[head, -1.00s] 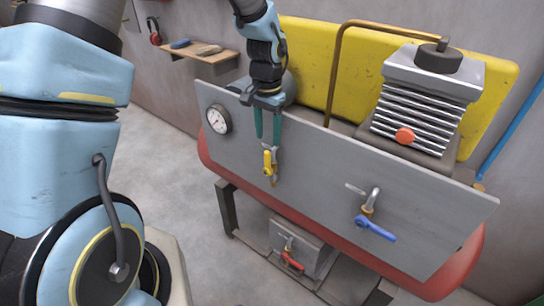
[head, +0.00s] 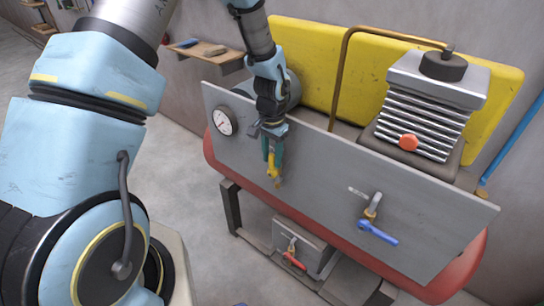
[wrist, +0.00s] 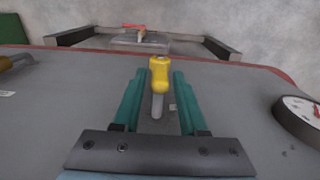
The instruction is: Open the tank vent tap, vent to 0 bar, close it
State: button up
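A tap with a yellow handle (head: 272,169) sits on the grey panel (head: 320,185), right of the round pressure gauge (head: 224,121). The handle hangs downward in the head view. My gripper (wrist: 159,76) has its green fingers on either side of the yellow handle (wrist: 160,72), with narrow gaps visible between handle and fingers. In the head view my gripper (head: 271,150) is over the tap and hides its upper part. The gauge (wrist: 301,112) is cut off at the right of the wrist view; its reading is too small to tell.
A blue-handled tap (head: 378,233) is on the panel's right part. A red-handled tap (head: 293,260) is on a grey box below the tank (head: 450,275). A finned compressor (head: 425,103) with a copper pipe (head: 340,70) stands behind. A shelf (head: 213,53) is on the wall.

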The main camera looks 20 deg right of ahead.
grip_shut()
dwell(1.1)
